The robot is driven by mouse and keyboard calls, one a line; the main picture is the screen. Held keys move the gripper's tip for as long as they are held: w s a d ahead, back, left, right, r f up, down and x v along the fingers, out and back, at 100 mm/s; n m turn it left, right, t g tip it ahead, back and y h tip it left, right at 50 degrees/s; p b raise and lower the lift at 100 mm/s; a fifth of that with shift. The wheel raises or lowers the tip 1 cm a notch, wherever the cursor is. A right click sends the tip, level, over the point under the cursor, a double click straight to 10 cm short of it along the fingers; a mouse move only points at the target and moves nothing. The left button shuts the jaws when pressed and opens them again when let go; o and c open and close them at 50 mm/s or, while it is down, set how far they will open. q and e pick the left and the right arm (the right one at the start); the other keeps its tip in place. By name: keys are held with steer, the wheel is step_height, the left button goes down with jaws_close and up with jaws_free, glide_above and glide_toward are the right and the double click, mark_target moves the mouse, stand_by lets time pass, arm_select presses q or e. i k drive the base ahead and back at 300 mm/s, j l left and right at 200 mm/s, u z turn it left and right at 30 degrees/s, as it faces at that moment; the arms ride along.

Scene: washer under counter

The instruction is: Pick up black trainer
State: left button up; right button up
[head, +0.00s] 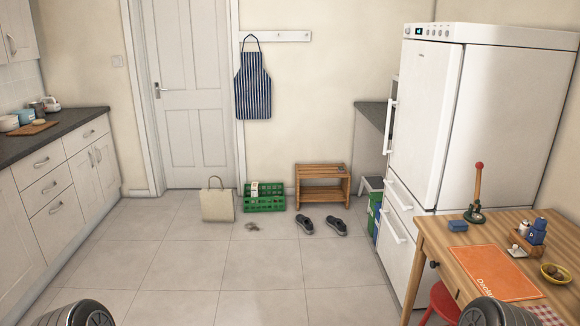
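A pair of dark trainers with pale soles lies on the tiled floor in the head view, in front of a wooden shoe bench. The left one is the nearer to the green crate (305,224), and the right one (336,226) sits just beside it, a little apart. Both look black or dark grey. Two dark rounded parts of my own arms show at the bottom left and bottom right edges. Neither of my grippers shows, and both trainers are far ahead of me.
The wooden bench (323,186) stands against the back wall, with a green crate (265,197) and a beige bag (217,203) to its left. A small brownish item (252,226) lies on the floor. A table (450,258) and red stool (443,301) stand right. The middle floor is clear.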

mark_target(305, 221)
steer(key=i, duration=2.6)
steer(key=i+z, duration=0.15)
steer(key=i, duration=0.35)
steer(key=i+j+z, duration=0.2)
steer(key=i, duration=0.3)
steer(key=i+j+z, duration=0.15)
steer(key=i, duration=0.35)
steer(key=i+j+z, duration=0.2)
steer(key=i, duration=0.25)
steer(key=i+j+z, duration=1.1)
steer(key=j, duration=0.15)
steer(key=k+l, duration=0.05)
steer(key=k, duration=0.05)
